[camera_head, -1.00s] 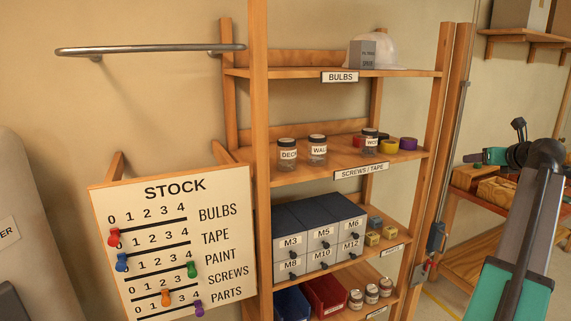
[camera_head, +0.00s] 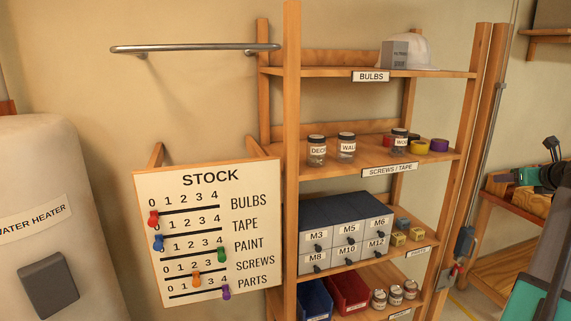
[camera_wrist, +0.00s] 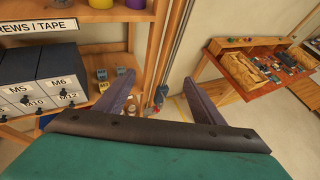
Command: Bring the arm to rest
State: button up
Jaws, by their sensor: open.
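My gripper (camera_wrist: 163,95) shows in the wrist view with its two dark fingers spread wide apart. It is open, and nothing is between the fingers except the view of the wall and floor beyond. In the head view, parts of my arm show at the right edge, grey and teal, and the fingertips cannot be made out there. The arm is to the right of the wooden shelf unit (camera_head: 291,150).
The shelves hold jars, tape rolls, a drawer cabinet (camera_head: 345,231) and bins. A STOCK board (camera_head: 207,235) stands left of them, beside a water heater (camera_head: 50,160). A workbench (camera_wrist: 248,72) is at the right. Open floor (camera_wrist: 180,110) shows between shelf and bench.

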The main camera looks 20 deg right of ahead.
jog(key=w+a+f+n+g+y, duration=0.1)
jog(key=w+a+f+n+y, duration=0.15)
jog(key=w+a+f, duration=0.55)
jog(key=w+a+f+n+g+y+b, duration=0.15)
jog(key=a+f+n, duration=0.25)
jog(key=f, duration=0.8)
jog(key=w+a+f+n+g+y, duration=0.1)
jog(key=w+a+f+n, duration=0.35)
jog(key=f, duration=0.65)
jog(key=a+f+n+g+y+b, duration=0.1)
jog(key=a+f+n+g+y, duration=0.45)
jog(key=a+f, duration=1.9)
jog(key=s+a+f+n+g+h+b, duration=0.1)
jog(key=s+a+f+n+g, duration=0.1)
jog(key=s+a+f+n, duration=0.7)
jog(key=s+a+f+n+g+h+b, duration=0.15)
jog(key=a+f+n, duration=0.25)
jog(key=a+f, duration=0.6)
jog(key=s+a+f+n+g, duration=0.1)
jog(key=s+a+f+n, duration=0.1)
jog(key=s, duration=0.6)
jog(key=s+a+f+n+g+h, duration=0.1)
jog(key=s+a+f+n+g, duration=0.1)
jog(key=s+a+n, duration=0.3)
jog(key=s+a+f+n+g, duration=0.1)
jog(key=s+a+f+n, duration=0.3)
jog(key=s, duration=0.7)
jog(key=shift+a+g+h, duration=0.3)
jog(key=shift+a+g, duration=0.05)
jog(key=shift+a, duration=0.9)
